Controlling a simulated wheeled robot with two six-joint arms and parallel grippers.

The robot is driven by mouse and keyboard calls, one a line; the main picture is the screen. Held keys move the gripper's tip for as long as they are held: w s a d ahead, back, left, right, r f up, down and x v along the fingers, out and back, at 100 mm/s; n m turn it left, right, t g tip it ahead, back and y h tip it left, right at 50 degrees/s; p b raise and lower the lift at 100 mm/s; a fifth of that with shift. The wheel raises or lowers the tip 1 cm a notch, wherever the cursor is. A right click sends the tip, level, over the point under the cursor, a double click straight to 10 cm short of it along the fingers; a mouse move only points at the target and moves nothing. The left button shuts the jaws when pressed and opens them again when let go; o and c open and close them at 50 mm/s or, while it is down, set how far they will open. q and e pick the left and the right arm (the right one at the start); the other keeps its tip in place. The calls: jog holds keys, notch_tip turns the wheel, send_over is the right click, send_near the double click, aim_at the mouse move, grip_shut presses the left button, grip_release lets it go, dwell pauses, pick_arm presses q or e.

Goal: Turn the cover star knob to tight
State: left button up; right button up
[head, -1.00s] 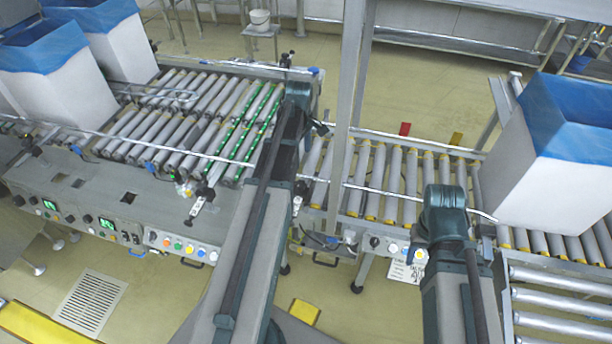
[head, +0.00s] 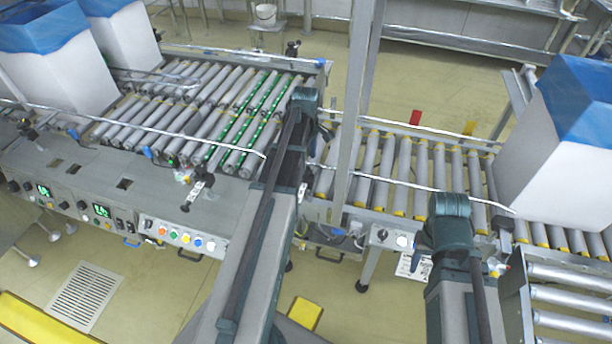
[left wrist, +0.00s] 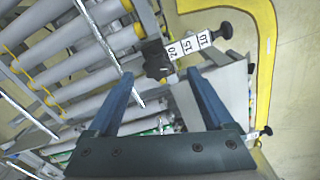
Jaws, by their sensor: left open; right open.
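A black star knob (left wrist: 157,62) shows in the left wrist view beside a white scale strip (left wrist: 190,44) marked 20, 15, 10. My left gripper (left wrist: 159,77) is open and empty, with its two blue fingers on either side of the line toward this knob. The picture does not settle whether the fingertips touch it. A second black knob (left wrist: 225,30) sits at the far end of the strip. Which knob is the cover's is not labelled. In the head view my left arm hides its gripper, and my right gripper is hidden too.
Roller conveyors (head: 400,165) run across the head view with thin guide rails above them. A grey upright post (head: 355,110) stands between the conveyor sections. A white box with a blue liner (head: 570,150) stands at the right. A button panel (head: 178,238) faces the front.

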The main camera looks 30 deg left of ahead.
aim_at(306, 171)
pick_arm(q)
notch_tip(306, 171, down, 5)
jog(key=b, duration=0.3)
jog(key=shift+r, duration=0.15)
jog(key=shift+r, duration=0.1)
grip_shut()
jog(key=shift+a, duration=0.1)
